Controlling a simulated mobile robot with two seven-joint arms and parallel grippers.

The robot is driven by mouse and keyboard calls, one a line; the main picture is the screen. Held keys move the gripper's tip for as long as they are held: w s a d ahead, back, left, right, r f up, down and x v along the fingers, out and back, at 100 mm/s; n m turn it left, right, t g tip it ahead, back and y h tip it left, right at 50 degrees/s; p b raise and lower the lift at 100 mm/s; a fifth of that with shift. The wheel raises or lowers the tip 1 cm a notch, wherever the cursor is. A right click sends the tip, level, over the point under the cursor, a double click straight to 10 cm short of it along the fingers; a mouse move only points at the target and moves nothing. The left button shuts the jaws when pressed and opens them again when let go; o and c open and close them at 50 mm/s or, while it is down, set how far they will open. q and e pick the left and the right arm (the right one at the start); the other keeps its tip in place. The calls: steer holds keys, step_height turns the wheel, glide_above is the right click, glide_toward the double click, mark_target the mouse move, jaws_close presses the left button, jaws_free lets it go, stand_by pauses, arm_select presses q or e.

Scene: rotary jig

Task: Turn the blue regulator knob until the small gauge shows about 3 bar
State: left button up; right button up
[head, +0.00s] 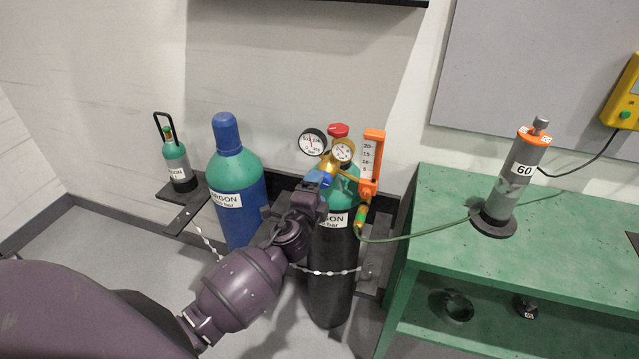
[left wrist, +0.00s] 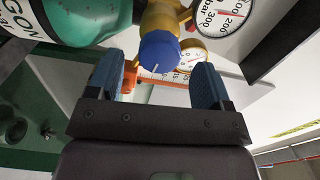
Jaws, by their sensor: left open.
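The blue regulator knob (head: 319,179) sits on the brass regulator (head: 331,163) atop an argon cylinder (head: 331,262). In the left wrist view the knob (left wrist: 159,50) lies between the lines of my open left fingers (left wrist: 157,76), with clear gaps on both sides; it carries a white mark. The small gauge (head: 344,150) is right of the knob; its reading is too small to tell. The wrist view shows it (left wrist: 196,56) partly covered by a finger. A larger gauge (head: 313,142) is at the left. My left gripper (head: 308,200) reaches the knob from below. My right gripper is out of view.
An orange flowmeter (head: 373,155) stands right of the regulator, with a green hose running to a grey cylinder (head: 511,175) on the green bench (head: 460,205). A second argon cylinder (head: 238,190) stands left. A chain (head: 330,272) crosses the cylinder. The red valve handle (head: 338,130) is above.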

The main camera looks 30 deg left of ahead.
arm_select(q)
steer(key=v, duration=0.7)
steer(key=shift+s, duration=0.3)
steer(key=shift+d, duration=0.1)
steer(key=s+d+f+n+g+h, duration=0.2)
steer(key=s+f+n+g, duration=0.1)
steer(key=s+f+n, duration=0.3)
steer(key=s+d+f+n+g+h, duration=0.1)
steer(key=s+d+f+n+g, duration=0.1)
steer(key=s+f+n, duration=0.5)
steer(key=shift+s+d+f+n+g+h, duration=0.5)
steer(key=shift+s+f, duration=1.1)
steer(key=shift+s, duration=1.85)
steer(key=shift+a, duration=0.15)
